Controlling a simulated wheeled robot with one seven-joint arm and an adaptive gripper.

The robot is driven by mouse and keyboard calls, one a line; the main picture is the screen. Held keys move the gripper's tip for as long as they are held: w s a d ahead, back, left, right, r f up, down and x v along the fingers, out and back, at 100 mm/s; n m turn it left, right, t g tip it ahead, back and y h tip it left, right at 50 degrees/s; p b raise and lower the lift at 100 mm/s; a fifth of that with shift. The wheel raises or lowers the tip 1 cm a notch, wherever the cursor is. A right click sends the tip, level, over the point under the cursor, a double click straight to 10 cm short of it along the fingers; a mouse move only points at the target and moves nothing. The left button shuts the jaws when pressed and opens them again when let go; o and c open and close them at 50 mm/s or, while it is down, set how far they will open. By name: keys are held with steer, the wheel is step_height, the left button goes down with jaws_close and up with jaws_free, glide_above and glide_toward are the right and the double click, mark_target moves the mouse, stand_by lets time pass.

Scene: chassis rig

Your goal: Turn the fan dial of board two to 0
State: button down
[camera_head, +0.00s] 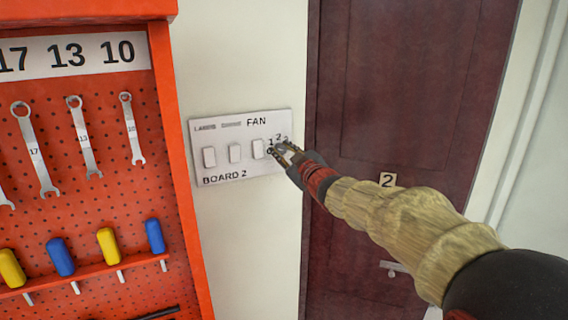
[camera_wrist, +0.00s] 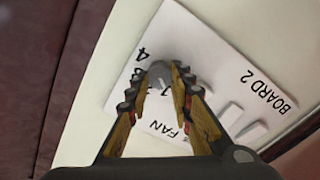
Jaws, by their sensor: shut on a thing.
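Board two is a white wall plate (camera_head: 222,172) marked "BOARD 2" and "FAN", with three white rocker switches on its left and middle. The fan dial sits at its right end and is mostly hidden by my gripper (camera_head: 286,152) in the head view. The digits 1, 2 and part of another show around it. In the wrist view my gripper (camera_wrist: 165,85) has its fingers on either side of the grey round dial (camera_wrist: 159,72), shut on it. A 4 and part of a 3 show beside the dial there. The dial's pointer cannot be made out.
An orange pegboard (camera_head: 100,190) with wrenches and yellow and blue handled tools stands left of the board. A dark red door (camera_head: 400,100) with a "2" tag and a handle is to the right. Bare cream wall lies above and below the board.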

steer(key=n+b, duration=0.3)
steer(key=n, duration=0.1)
steer(key=shift+f+n+b, duration=0.15)
steer(key=shift+n+b, duration=0.15)
steer(key=shift+b, duration=0.05)
steer(key=shift+a+n+b, duration=0.1)
steer(key=shift+n+b, duration=1.1)
steer(key=shift+n, duration=0.7)
steer(key=c, duration=1.6)
jaws_free()
steer(key=shift+o, duration=0.2)
steer(key=shift+s, duration=0.15)
steer(key=v, duration=1.1)
steer(key=shift+s, duration=0.35)
